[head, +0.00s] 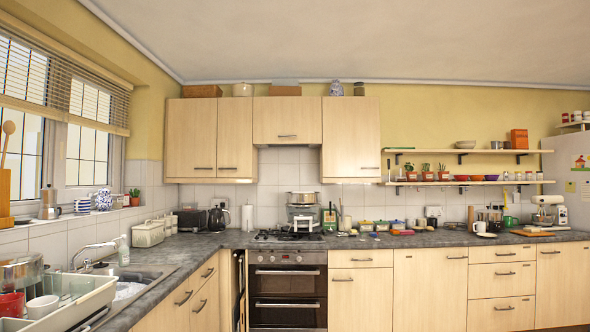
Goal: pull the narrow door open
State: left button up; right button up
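A narrow upright front (239,290) stands between the corner of the left-hand counter units and the oven (287,290). It is seen at a steep angle, with a dark strip along it. I cannot tell whether it is shut or ajar, and its handle is not clear. It may be the narrow door, but the picture does not settle this. The other pale wood doors, such as the lower door (361,298) right of the oven, look shut. Neither of my grippers is in view.
The grey worktop (440,238) runs along the back wall and turns down the left side. The sink (128,284) and a white dish rack (65,303) are at lower left. A pot (302,199) sits above the hob. A fridge (572,180) stands at far right.

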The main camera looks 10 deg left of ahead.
aim_at(235, 127)
jog(key=u, duration=0.05)
jog(key=i, duration=0.9)
jog(key=u, duration=0.7)
jog(key=i, duration=4)
jog(key=z, duration=0.2)
